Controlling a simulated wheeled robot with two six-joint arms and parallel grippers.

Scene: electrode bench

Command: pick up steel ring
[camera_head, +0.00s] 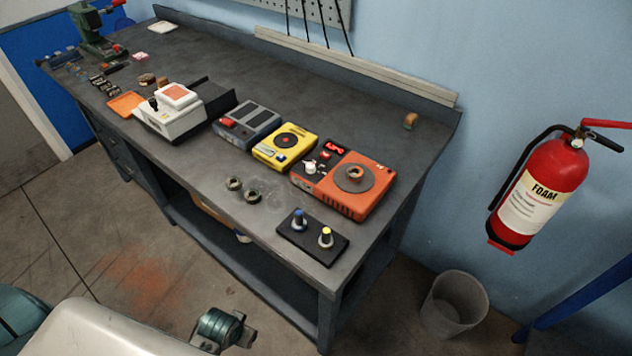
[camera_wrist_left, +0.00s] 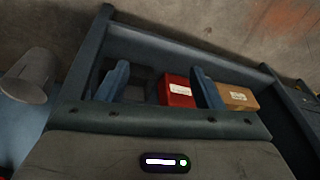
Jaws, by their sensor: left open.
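Two small dark grey metal rings lie on the bench top near its front edge in the head view: a left one (camera_head: 234,184) and a right one (camera_head: 252,196). I cannot tell from colour alone which is the steel ring. My left gripper shows in the wrist view (camera_wrist_left: 160,70) with its two blue fingers apart and nothing between them. It is away from the rings, which are not in the wrist view. My right gripper is not in view.
An orange device (camera_head: 345,185) with a copper-coloured ring on its disc, a yellow device (camera_head: 285,147) and a grey device (camera_head: 249,125) stand behind the rings. A black block (camera_head: 312,251) with two posts is at right. The lower shelf holds a red box (camera_wrist_left: 178,92) and a cardboard box (camera_wrist_left: 238,98).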

